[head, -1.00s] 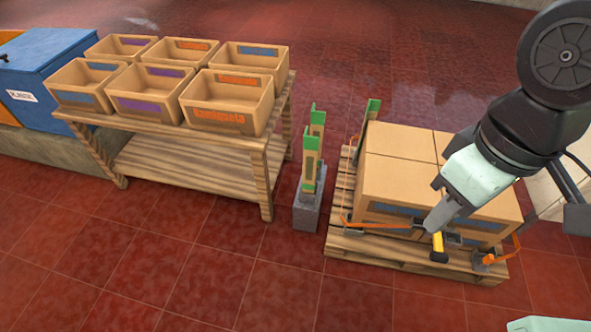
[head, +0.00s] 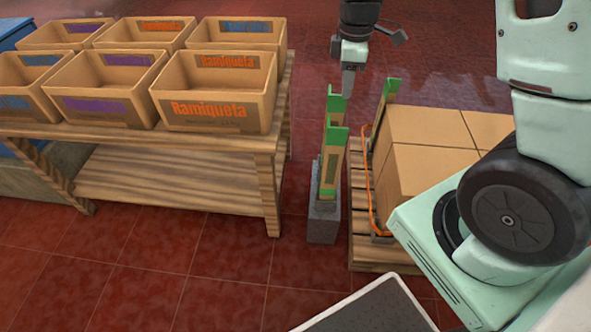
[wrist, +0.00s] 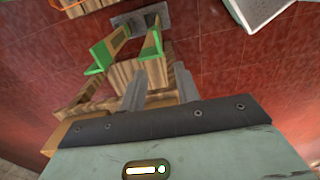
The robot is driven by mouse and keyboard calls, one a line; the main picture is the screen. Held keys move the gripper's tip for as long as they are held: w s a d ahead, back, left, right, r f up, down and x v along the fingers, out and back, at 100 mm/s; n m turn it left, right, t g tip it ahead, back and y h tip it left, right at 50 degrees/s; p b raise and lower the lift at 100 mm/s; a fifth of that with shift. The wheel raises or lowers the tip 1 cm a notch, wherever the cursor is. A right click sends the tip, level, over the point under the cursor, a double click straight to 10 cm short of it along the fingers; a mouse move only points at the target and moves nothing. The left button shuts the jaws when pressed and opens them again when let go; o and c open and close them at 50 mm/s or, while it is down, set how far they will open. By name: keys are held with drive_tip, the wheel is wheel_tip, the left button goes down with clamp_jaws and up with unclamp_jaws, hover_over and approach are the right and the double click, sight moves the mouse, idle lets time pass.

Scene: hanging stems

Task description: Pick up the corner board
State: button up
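Two corner boards, long tan strips with green ends, stand upright in a grey block (head: 322,222) between the table and the pallet. The nearer board (head: 333,162) overlaps the farther board (head: 336,103) in the head view. Another green-ended board (head: 383,115) stands against the boxes' left corner. My gripper (head: 348,96) points down just above and behind the standing boards. In the wrist view its two fingers (wrist: 160,72) are apart with no board seen held between them. Two green-ended boards show beyond the fingertips, one at left (wrist: 101,52) and one at right (wrist: 152,46).
The wooden table (head: 180,170) with several labelled cardboard crates (head: 215,113) stands left of the block. At right, cardboard boxes (head: 425,165) sit on a pallet (head: 362,235) with an orange strap (head: 368,190). My arm hides part of them. Red tile floor is clear in front.

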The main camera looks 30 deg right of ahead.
sight(336, 128)
drive_tip(key=f+b, duration=0.1)
drive_tip(key=f, duration=0.3)
drive_tip(key=f+b, duration=0.1)
drive_tip(key=f, duration=0.3)
drive_tip(key=f+b, duration=0.1)
drive_tip(key=f, duration=0.3)
drive_tip(key=shift+w+f, duration=0.25)
drive_tip(key=shift+f, duration=0.05)
drive_tip(key=f, duration=0.1)
drive_tip(key=f+b, duration=0.1)
drive_tip(key=f, duration=0.1)
drive_tip(key=f+b, duration=0.1)
drive_tip(key=f, duration=0.1)
drive_tip(key=shift+w+a, duration=0.15)
drive_tip(key=shift+a, duration=0.1)
clamp_jaws()
